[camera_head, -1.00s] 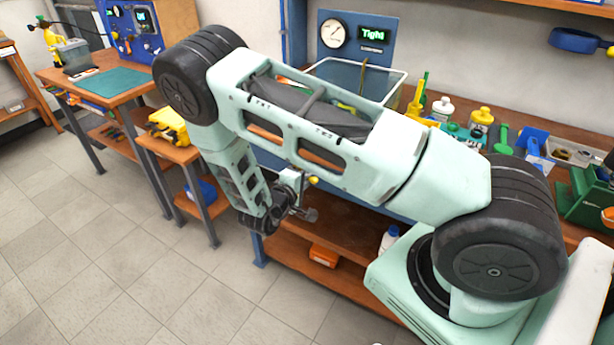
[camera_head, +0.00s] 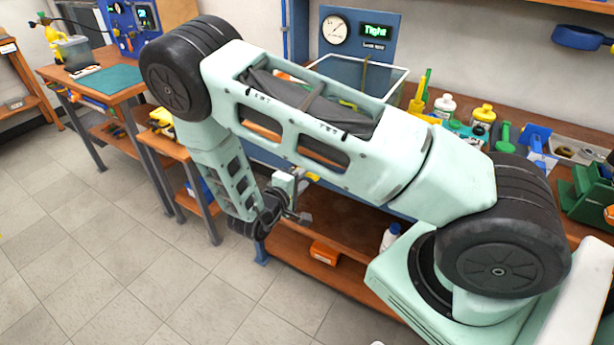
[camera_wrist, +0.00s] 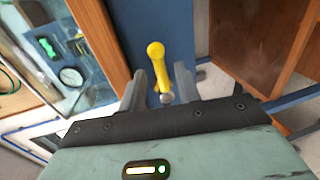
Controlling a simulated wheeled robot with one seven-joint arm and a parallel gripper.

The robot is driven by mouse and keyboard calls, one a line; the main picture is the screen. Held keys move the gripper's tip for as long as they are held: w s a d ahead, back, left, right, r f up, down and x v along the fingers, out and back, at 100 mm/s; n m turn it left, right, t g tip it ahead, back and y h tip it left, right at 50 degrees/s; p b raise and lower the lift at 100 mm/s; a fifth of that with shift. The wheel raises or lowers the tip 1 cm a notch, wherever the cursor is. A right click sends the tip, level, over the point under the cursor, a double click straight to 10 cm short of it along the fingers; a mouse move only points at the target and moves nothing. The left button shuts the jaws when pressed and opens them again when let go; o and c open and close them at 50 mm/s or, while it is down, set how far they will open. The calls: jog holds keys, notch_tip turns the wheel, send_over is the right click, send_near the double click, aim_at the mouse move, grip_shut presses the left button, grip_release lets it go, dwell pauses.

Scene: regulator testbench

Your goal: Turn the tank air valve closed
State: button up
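A yellow lever handle (camera_wrist: 157,62) with a grey pivot stands against a blue post in the wrist view. It appears to be the tank air valve, though no label is legible. My gripper (camera_wrist: 162,88) is open, with one dark finger on each side of the lever's lower part. I cannot tell whether either finger touches it. In the head view my gripper (camera_head: 301,214) is low in front of the bench, and a bit of the yellow lever (camera_head: 313,177) shows beside it. A clear water tank (camera_head: 350,78) stands on the bench, partly hidden by my arm.
A blue panel (camera_head: 378,50) with a round gauge and a display reading "Tight" stands behind the tank. Bottles and tools crowd the bench at right. A wooden lower shelf (camera_head: 345,225) lies below the bench. The tiled floor (camera_head: 90,260) at left is clear.

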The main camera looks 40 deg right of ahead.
jog(key=b+v, duration=0.1)
jog(key=v, duration=1.3)
jog(key=w+a+r+t+y, duration=0.1)
jog(key=w+a+r+y, duration=0.15)
jog(key=a+y, duration=0.4)
jog(key=w+a+r+t+y, duration=0.2)
jog(key=w+a+y, duration=0.1)
jog(key=a+y, duration=0.3)
jog(key=s+a+r+g+y, duration=0.2)
jog(key=s+a+r+y, duration=0.25)
jog(key=a, duration=0.35)
jog(key=s+r+n+g+y+p, duration=0.1)
jog(key=s+r+g, duration=0.1)
jog(key=s+r, duration=0.3)
jog(key=s+r+n+g+y, duration=0.1)
jog(key=s+r+n+g, duration=0.1)
jog(key=s, duration=0.5)
jog(key=s+d+r+g+h, duration=0.2)
jog(key=s+d+h, duration=0.1)
jog(key=s+d, duration=0.5)
jog(key=shift+s+d+r+h, duration=0.3)
jog(key=shift+s+d, duration=0.1)
jog(key=shift+s, duration=0.35)
